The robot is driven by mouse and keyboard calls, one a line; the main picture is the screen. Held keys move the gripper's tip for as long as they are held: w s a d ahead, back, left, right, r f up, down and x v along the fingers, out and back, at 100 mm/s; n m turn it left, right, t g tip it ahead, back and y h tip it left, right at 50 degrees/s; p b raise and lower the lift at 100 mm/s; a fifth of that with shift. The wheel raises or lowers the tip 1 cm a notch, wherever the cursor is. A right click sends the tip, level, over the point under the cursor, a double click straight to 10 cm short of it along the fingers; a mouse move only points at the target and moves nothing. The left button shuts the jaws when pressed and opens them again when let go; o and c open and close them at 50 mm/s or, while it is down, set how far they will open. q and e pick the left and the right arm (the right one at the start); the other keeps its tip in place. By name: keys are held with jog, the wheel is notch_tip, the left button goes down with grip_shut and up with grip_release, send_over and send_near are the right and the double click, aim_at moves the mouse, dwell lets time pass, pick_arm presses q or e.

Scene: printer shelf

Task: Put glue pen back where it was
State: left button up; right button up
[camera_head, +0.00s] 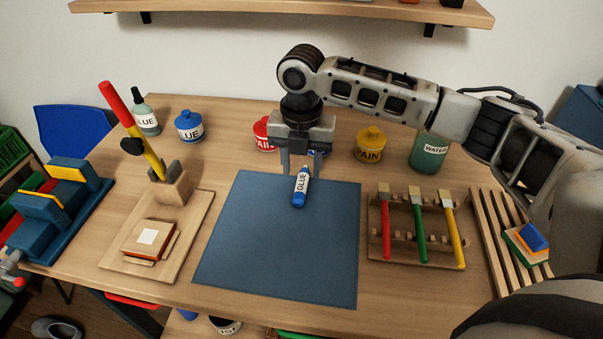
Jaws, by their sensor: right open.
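The glue pen (301,187) is a white tube with a blue end and a GLUE label. It is near the top edge of the blue mat (275,260), its blue end toward the front. My right gripper (302,171) reaches down from above, directly behind the pen. Its two fingers are apart, and the pen's upper end shows close to the fingertips. I cannot tell whether the fingers touch it. My left gripper does not show.
Paint jars, red (265,133), yellow (370,146) and blue (189,127), stand behind the mat with a green water jar (430,151) and a glue bottle (145,115). A brush rack (416,253) is right. A wooden stamping stand (184,225) is left. The mat's front is clear.

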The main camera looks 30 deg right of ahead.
aim_at(302, 182)
notch_tip(302, 182, up, 9)
jog(key=shift+f, duration=0.15)
dwell(0.5)
